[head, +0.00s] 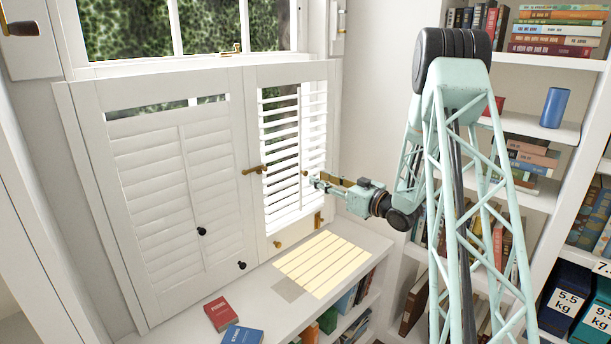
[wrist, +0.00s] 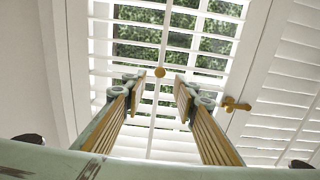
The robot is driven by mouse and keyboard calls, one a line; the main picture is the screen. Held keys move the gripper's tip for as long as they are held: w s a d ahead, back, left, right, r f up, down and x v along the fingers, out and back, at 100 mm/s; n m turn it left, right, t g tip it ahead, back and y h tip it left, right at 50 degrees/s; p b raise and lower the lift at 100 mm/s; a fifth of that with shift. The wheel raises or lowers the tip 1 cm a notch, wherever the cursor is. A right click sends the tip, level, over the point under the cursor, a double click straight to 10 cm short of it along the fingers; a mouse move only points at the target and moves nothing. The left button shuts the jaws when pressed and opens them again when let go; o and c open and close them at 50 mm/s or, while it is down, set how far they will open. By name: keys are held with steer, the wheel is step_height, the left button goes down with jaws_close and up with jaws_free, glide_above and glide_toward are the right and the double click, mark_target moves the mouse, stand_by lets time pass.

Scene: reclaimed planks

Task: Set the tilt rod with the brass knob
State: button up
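The brass knob (head: 305,173) sits on the white tilt rod (head: 299,145) of the right shutter panel. In the wrist view the knob (wrist: 159,72) shows beyond the fingertips, roughly centred in the gap. The rod (wrist: 164,40) runs up and down behind it. That panel's slats (head: 281,128) are open, with greenery showing between them. My gripper (head: 320,183) is in front of the panel, close to the knob. In the wrist view my gripper (wrist: 166,88) is open, its two wood-lined fingers apart with nothing held; I see no contact with the knob.
A brass latch (head: 254,170) sticks out between the panels. The left panel (head: 165,190) has shut slats and black knobs. Another brass knob (head: 277,244) is low on the right panel. Below, the sill (head: 190,326) holds red (head: 221,315) and blue (head: 242,335) books. Bookshelves stand at right.

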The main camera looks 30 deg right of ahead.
mark_target(307, 173)
steer(key=shift+b+x, duration=0.5)
steer(key=shift+x, duration=3.55)
steer(key=shift+c, duration=0.9)
